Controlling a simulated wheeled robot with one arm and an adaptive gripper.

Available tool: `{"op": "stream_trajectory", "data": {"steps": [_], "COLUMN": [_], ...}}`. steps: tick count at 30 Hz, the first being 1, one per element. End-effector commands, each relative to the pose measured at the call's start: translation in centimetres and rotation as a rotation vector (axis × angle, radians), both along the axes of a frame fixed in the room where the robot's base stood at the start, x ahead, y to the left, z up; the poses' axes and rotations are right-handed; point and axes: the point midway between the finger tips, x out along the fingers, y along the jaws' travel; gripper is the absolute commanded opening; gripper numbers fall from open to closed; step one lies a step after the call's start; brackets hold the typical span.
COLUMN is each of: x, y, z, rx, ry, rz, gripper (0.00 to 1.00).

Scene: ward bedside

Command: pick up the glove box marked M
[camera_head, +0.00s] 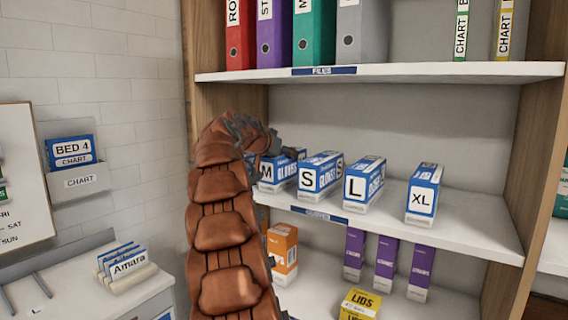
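The glove box marked M (268,173) is blue and white and stands at the left end of the middle shelf's row of boxes. My gripper (285,153), dark grey at the end of my copper-coloured arm, is at the top of this box and hides its upper part. I cannot tell whether the fingers touch the box or are open or shut. Glove boxes marked S (306,180), L (356,188) and XL (422,202) stand to its right.
The middle shelf (470,222) is bare right of XL. The upper shelf (430,72) holds several binders (314,35). Below are an orange-and-white box (283,250), purple boxes (387,262) and a yellow LIDS box (360,304). The wooden side panel (222,100) stands at left.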

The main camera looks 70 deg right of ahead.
Motion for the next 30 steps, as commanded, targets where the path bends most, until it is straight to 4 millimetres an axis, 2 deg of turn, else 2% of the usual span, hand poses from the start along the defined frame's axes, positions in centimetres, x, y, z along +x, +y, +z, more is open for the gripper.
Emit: {"op": "stream_trajectory", "data": {"steps": [8,21,28,30], "x": [0.1,0.1,0.0,0.1], "y": [0.0,0.0,0.0,0.5], "z": [0.7,3.0,3.5,3.5], "rx": [0.000,-0.003,-0.002,-0.002], "ry": [0.000,-0.002,-0.002,-0.001], "rz": [0.000,0.000,0.000,0.001], "gripper": [0.06,0.06,0.06,0.06]}}
